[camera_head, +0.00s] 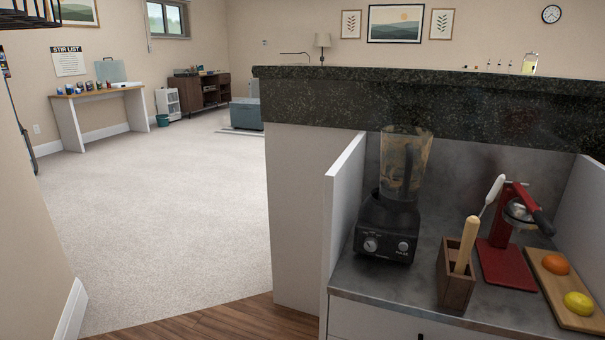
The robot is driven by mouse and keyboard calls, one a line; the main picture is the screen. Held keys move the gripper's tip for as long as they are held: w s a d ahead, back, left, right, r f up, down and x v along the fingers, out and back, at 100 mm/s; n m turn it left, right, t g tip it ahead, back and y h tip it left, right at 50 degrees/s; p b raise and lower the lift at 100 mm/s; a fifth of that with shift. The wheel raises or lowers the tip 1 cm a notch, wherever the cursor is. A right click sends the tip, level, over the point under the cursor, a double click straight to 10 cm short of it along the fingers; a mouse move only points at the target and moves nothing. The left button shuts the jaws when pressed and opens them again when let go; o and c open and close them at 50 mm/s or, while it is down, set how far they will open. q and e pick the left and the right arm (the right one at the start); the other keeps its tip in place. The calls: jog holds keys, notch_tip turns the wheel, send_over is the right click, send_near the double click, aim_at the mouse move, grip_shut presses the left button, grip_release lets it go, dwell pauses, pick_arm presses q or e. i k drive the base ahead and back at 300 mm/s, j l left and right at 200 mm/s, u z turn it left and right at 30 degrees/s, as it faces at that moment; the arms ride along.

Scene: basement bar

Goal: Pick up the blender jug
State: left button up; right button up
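The blender jug (405,165) is a clear, brown-smeared jug standing upright on its black blender base (388,228). The base has two knobs on its front and stands on the grey counter at the right, under the dark stone bar top. The jug's handle cannot be made out clearly. Neither of my grippers shows in the head view.
A wooden holder (457,275) with utensils stands right of the blender. Farther right are a red citrus press (506,245) and a cutting board (553,288) with an orange and a lemon. A white side panel (343,205) bounds the counter's left. Open carpet (175,210) lies left.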

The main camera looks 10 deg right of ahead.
aim_at(405, 150)
jog(key=i+l+u, duration=0.1)
jog(key=l+u, duration=0.2)
jog(key=l, duration=0.35)
jog(key=i+l+u, duration=0.1)
jog(key=l+u, duration=0.15)
jog(key=l, duration=0.45)
